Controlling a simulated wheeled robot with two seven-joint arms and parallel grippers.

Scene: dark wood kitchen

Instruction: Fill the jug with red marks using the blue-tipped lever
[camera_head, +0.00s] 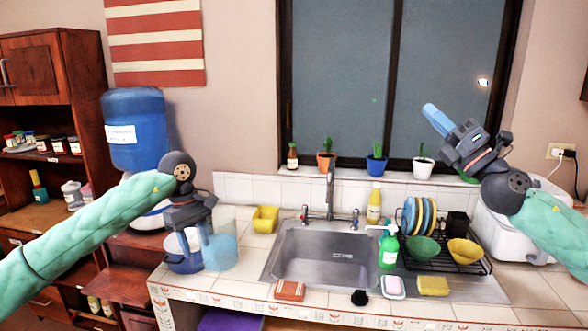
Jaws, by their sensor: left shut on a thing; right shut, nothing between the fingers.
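A translucent blue jug (223,252) stands upright at the counter's left end, left of the sink. My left gripper (206,240) points down and is shut on the jug at its near left side; the fingers partly overlap it. No red marks can be made out on the jug at this size. The sink tap (330,190) has two levers: a red-tipped one (305,212) on the left and a blue-tipped lever (355,215) on the right. My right gripper (436,118) is shut and empty, raised in front of the window, well above and right of the levers.
The sink (330,256) is empty. A blue-and-white pot (183,258) sits beside the jug. A yellow sponge holder (265,219) is left of the tap. A green soap bottle (388,249) and dish rack (452,258) stand on the right. A water dispenser bottle (136,135) is behind my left arm.

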